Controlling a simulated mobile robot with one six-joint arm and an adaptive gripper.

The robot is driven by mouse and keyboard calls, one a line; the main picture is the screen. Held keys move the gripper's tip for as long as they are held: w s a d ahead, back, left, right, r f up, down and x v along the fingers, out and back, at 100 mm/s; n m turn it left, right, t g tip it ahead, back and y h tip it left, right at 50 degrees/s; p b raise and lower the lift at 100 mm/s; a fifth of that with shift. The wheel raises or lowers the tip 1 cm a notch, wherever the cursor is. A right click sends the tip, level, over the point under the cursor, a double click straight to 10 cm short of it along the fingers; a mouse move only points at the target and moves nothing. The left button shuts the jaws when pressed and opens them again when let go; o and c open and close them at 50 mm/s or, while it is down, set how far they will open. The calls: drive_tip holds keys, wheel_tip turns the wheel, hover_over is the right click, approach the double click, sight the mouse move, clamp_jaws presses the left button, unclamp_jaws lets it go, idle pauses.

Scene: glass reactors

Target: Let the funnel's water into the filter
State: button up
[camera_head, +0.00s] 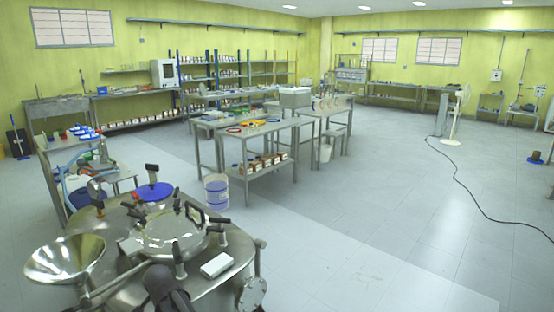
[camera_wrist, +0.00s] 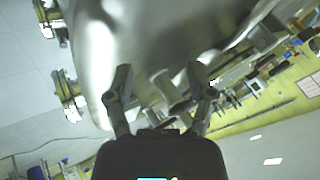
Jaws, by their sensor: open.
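The shiny steel funnel (camera_head: 66,258) stands at the lower left in the head view, with its wide mouth upward. It sits beside a round steel vessel (camera_head: 225,262) with a clamped lid, which looks like the filter. Pipework (camera_head: 98,292) runs between the funnel and the vessel. I cannot make out the funnel's water or the valve position. In the wrist view my gripper (camera_wrist: 161,82) has its two fingers apart. A small metal fitting (camera_wrist: 161,84) shows between or behind them, and I cannot tell whether they touch it. A large blurred steel surface (camera_wrist: 100,50) is close above.
Steel tables (camera_head: 275,125) stand farther back. The floor at right is open, with a black cable (camera_head: 470,190).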

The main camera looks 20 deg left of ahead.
drive_tip(key=w+d+h+p, duration=0.15)
drive_tip(key=w+d, duration=0.45)
drive_tip(key=d, duration=0.8)
drive_tip(key=w+d+h, duration=0.2)
drive_tip(key=w+d, duration=0.4)
drive_tip(key=d, duration=0.7)
drive_tip(key=w+d+h+p, duration=0.1)
drive_tip(key=w+d, duration=0.5)
drive_tip(key=d, duration=0.8)
drive_tip(key=s+d+g+p, duration=0.1)
drive_tip(key=s+d, duration=0.2)
drive_tip(key=d, duration=0.9)
drive_tip(key=s+d+r+g+h+p, duration=0.1)
drive_tip(key=s+d+g, duration=0.1)
drive_tip(key=d, duration=1)
drive_tip(key=s+d+g, duration=0.1)
drive_tip(key=s+d, duration=0.2)
drive_tip(key=d, duration=0.9)
drive_tip(key=shift+s+d+r+p, duration=0.35)
drive_tip(key=shift+s+d+p, duration=0.05)
drive_tip(key=shift+h, duration=0.25)
drive_tip(key=shift+c, duration=0.9)
